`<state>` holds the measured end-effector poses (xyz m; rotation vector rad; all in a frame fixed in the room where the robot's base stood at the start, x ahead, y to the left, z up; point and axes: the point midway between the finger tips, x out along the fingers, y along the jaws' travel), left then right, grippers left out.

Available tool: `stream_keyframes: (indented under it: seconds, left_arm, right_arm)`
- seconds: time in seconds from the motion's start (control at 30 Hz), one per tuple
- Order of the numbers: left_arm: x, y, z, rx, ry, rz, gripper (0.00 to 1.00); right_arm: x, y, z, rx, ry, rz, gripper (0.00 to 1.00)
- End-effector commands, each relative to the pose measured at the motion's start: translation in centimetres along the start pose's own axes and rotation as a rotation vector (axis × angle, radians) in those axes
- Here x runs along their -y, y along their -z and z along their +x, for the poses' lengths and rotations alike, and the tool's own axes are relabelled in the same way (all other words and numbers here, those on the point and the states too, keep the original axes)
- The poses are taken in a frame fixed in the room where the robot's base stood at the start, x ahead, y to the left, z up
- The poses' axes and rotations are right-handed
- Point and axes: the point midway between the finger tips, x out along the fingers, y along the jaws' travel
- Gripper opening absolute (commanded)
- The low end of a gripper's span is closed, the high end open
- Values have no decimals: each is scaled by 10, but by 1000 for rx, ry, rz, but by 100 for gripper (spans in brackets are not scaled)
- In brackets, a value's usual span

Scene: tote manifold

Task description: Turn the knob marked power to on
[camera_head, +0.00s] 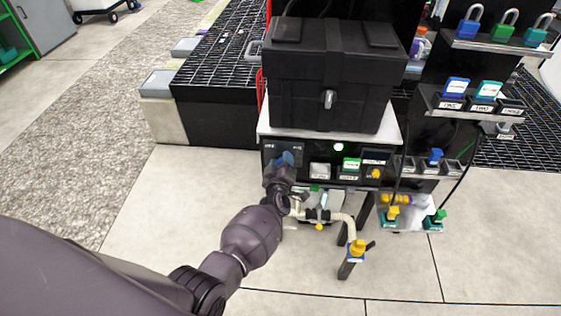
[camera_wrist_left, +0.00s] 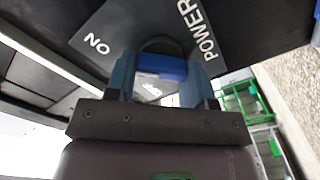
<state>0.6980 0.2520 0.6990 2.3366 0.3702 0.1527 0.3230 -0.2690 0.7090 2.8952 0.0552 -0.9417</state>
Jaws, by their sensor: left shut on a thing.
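The power knob (camera_wrist_left: 162,68) is blue and sits on a dark round base on a black panel. In the left wrist view a grey label plate around it reads POWER at the right, ON at the upper left and OFF just below the knob, partly hidden. My left gripper (camera_wrist_left: 157,78) has its two blue fingers on either side of the knob, shut on it. In the head view my left gripper (camera_head: 284,162) is at the left end of the panel (camera_head: 310,150) and covers the knob. My right gripper is in neither view.
A black case (camera_head: 335,75) stands on the shelf above the panel. A green lamp (camera_head: 339,147) is lit right of my gripper. Pipes with a yellow valve (camera_head: 357,248) stand below. Padlocks (camera_head: 505,25) and labelled blocks fill racks at right. The floor at front is clear.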

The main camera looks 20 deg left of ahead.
Motion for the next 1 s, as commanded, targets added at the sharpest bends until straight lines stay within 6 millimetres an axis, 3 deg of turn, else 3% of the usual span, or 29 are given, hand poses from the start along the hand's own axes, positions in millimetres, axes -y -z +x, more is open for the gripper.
stream_keyframes:
  seconds: [0.43,0.47,0.6,1.0]
  left_arm:
    - [0,-1,0,2,0,13,25]
    - [0,-1,0,2,0,13,51]
    - [0,-1,0,2,0,12,72]
    - [0,0,-5,0,0,10,74]
  right_arm:
    - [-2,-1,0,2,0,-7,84]
    - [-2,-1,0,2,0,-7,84]
    - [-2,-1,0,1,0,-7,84]
    - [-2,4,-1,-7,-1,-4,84]
